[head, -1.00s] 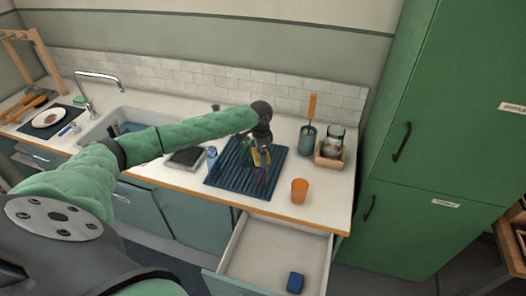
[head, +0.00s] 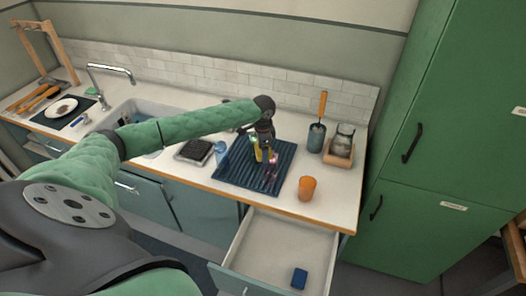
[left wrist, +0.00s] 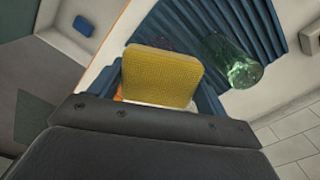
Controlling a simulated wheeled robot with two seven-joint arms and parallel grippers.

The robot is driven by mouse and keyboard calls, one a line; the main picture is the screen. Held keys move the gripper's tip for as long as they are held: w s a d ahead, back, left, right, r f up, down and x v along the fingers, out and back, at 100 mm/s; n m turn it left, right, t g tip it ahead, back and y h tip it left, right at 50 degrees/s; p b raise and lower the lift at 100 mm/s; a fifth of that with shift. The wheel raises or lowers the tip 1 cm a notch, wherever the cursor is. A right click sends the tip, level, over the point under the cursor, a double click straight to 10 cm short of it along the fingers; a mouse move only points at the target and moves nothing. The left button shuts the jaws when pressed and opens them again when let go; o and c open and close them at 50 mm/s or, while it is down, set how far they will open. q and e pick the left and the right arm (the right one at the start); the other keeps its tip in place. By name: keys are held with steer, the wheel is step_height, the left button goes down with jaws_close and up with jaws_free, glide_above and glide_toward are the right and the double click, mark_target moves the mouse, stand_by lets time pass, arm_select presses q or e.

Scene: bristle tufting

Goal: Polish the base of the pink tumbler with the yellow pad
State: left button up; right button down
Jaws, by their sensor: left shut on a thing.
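My left gripper (head: 265,150) points down over the dark blue ribbed mat (head: 233,177). It is shut on the yellow pad (head: 258,154). In the left wrist view the pad (left wrist: 162,77) stands between the two blue fingers. The pink tumbler (head: 271,176) looks like a see-through pinkish shape on the mat, just below the gripper; its outline is faint. I cannot tell whether the pad touches it or which way its base faces. A clear green glass (left wrist: 232,60) lies beyond the pad in the left wrist view. My right gripper is out of view.
An orange cup (head: 307,188) stands right of the mat by the counter's front edge. A blue glass (head: 221,151) stands left of it. An open drawer (head: 255,250) below holds a blue block (head: 299,277). A brush holder (head: 316,138) and wooden caddy (head: 339,152) stand behind right.

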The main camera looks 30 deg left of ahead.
arm_select(q)
steer(key=shift+d+r, duration=0.1)
steer(key=shift+r, duration=2.15)
steer(key=shift+r, duration=0.1)
steer(key=shift+r, duration=1.4)
